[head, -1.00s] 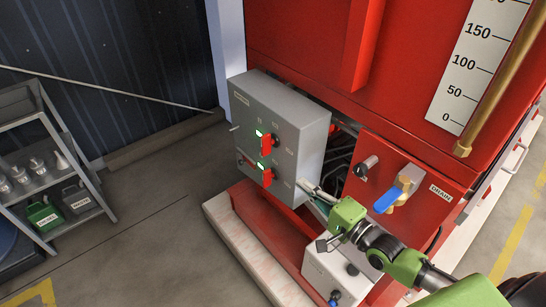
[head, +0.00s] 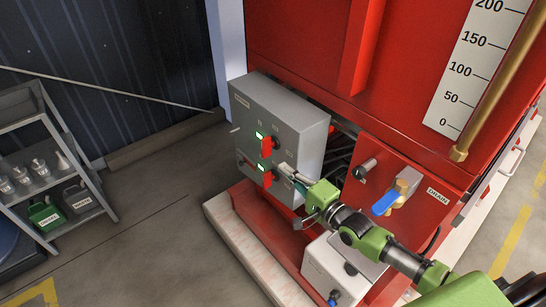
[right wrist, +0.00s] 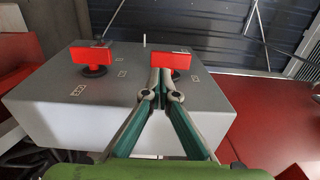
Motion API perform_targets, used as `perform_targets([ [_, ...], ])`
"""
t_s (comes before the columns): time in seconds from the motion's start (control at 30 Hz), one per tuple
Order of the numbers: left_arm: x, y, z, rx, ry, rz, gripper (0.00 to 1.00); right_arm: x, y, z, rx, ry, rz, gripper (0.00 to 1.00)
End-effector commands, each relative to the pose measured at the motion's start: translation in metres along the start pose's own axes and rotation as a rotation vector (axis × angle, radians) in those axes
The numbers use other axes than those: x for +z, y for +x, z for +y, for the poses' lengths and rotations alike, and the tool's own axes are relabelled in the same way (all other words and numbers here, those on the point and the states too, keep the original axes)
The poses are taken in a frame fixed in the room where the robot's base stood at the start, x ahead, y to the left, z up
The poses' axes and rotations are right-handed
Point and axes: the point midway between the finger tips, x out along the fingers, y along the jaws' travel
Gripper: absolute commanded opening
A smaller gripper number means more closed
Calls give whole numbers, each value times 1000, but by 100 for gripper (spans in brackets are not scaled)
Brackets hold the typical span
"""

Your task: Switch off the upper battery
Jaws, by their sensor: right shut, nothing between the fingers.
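A grey control box (head: 300,125) on the red pump unit carries two red switch handles, each with a lit green indicator beside it in the head view. The upper battery switch (head: 267,146) sits above the lower one (head: 267,180). My right gripper (head: 283,167) is shut and empty, in front of the box face between the two handles. In the right wrist view its fingertips (right wrist: 161,72) are close to the right-hand red handle (right wrist: 168,60), apparently the upper one; contact cannot be told. The other handle (right wrist: 92,55) is to the left. My left gripper is not in view.
A drain valve with a blue lever (head: 386,203) is on the red panel right of the box. A white box (head: 335,270) stands below my right arm. A shelf (head: 45,165) with bottles and cans is at the far left, with clear floor between.

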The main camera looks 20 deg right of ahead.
Motion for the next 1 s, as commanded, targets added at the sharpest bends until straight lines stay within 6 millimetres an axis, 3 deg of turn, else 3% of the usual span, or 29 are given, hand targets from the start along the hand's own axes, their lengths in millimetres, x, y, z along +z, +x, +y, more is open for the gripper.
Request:
perform_targets([
  [0.2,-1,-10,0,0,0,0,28,0,36,-3,-2,0,1,0],
  [0.4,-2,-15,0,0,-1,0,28,0,55,0,1,0,0,0],
  [1.0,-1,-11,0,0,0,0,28,0,60,2,-6,0,0,0],
])
